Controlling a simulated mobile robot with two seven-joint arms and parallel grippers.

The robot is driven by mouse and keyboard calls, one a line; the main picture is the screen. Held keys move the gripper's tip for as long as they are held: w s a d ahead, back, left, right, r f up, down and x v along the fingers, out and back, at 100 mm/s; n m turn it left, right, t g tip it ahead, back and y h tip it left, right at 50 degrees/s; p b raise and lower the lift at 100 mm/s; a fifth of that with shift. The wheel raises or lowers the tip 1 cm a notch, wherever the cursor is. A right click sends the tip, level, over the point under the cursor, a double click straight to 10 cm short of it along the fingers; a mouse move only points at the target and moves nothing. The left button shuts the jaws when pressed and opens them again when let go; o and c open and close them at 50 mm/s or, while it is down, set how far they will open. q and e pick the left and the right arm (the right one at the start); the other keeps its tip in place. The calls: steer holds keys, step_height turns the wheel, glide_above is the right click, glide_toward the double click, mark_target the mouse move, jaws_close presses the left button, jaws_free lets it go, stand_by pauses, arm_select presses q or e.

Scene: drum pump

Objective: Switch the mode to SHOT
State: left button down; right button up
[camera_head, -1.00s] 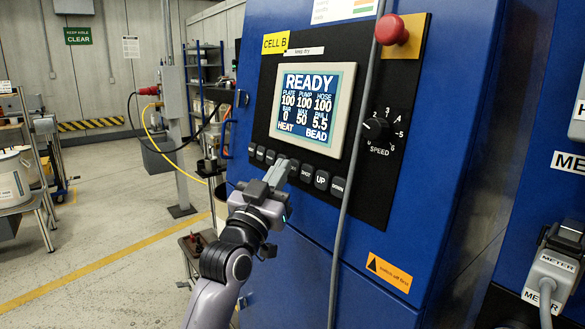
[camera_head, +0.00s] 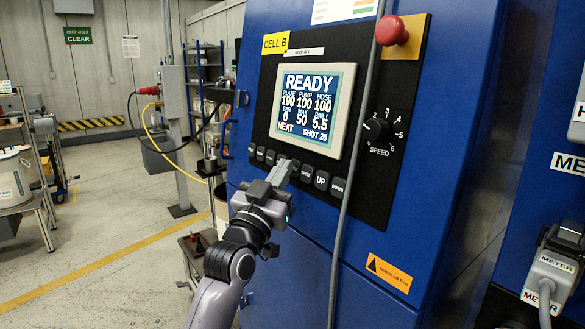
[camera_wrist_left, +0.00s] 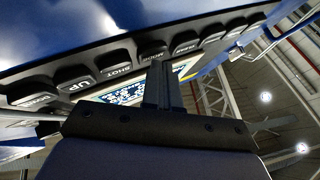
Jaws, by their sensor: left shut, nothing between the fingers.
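The panel screen (camera_head: 312,103) in the head view reads READY, with HEAT at lower left and SHOT 20 at lower right. A row of dark buttons runs under it. My left gripper (camera_head: 281,170) is shut and empty, its fingertips at the middle of that row and hiding part of it. In the left wrist view, the closed fingers (camera_wrist_left: 162,84) are at the MODE button (camera_wrist_left: 152,50), touching it or very close; I cannot tell which. The SHOT button (camera_wrist_left: 117,68) and UP button (camera_wrist_left: 73,79) are beside it. My right gripper is not in view.
A grey hose (camera_head: 357,140) hangs down the cabinet front, crossing right of the screen. A red stop button (camera_head: 391,31) and speed knob (camera_head: 376,131) are on the right. A grey METER handle (camera_head: 556,265) is at far right. The floor at left is partly clear.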

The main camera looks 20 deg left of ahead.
arm_select(q)
steer(key=shift+s+a+r+p, duration=0.1)
steer(key=shift+s+a+p, duration=0.3)
steer(key=shift+s, duration=0.25)
steer(key=s, duration=0.1)
steer(key=s+a+p, duration=0.1)
steer(key=s, duration=0.1)
steer(key=s+a+r, duration=0.1)
steer(key=shift+s+a+p, duration=0.15)
steer(key=shift+a+p, duration=0.1)
steer(key=shift+p, duration=0.15)
stand_by(0.5)
